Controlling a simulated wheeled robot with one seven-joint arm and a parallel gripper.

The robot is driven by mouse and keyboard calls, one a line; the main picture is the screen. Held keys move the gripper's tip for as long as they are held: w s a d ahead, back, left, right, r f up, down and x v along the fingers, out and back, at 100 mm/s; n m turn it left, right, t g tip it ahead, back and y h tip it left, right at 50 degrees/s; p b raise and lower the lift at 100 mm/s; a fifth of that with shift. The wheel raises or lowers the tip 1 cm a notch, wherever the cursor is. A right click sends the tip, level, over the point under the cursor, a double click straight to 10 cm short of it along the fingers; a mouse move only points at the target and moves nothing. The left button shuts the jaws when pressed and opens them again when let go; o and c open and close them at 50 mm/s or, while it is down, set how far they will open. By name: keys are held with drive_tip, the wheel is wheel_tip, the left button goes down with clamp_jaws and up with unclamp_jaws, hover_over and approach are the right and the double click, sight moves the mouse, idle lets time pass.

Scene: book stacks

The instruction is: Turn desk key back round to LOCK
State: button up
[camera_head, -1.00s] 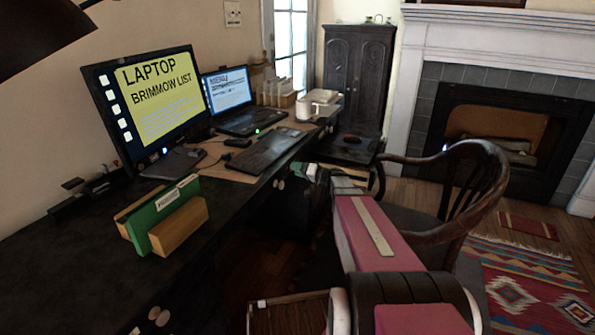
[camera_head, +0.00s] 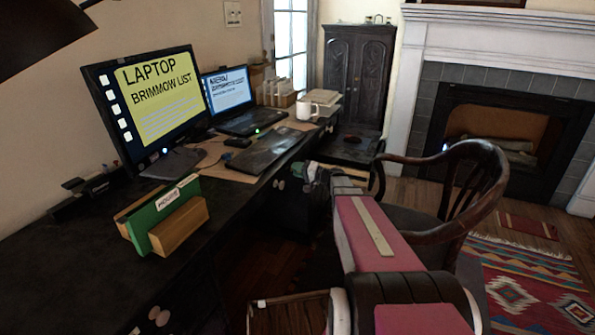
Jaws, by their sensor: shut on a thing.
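My gripper (camera_head: 308,172) is at the far end of my pink and black arm, close against the front of the dark desk (camera_head: 60,235), below the desk top's edge. It is small and dark in this view. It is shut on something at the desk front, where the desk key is. The key and its lock are hidden behind the gripper and wrist, so the key's angle and any LOCK marking cannot be read.
A wooden armchair (camera_head: 462,190) stands right of my arm. On the desk are a monitor (camera_head: 150,105), a laptop (camera_head: 235,110), a keyboard (camera_head: 268,150), a white mug (camera_head: 307,109) and a green file in a wooden holder (camera_head: 165,215). The rug (camera_head: 525,285) is lower right.

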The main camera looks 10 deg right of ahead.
drive_tip(key=m, duration=1.2)
drive_tip(key=shift+f, duration=0.1)
idle(0.4)
drive_tip(key=o, duration=0.9)
drive_tip(key=shift+o, duration=0.2)
drive_tip(key=shift+s+d, duration=0.1)
drive_tip(key=v, duration=1)
drive_tip(key=shift+s+d, duration=0.2)
drive_tip(key=shift+d, duration=0.05)
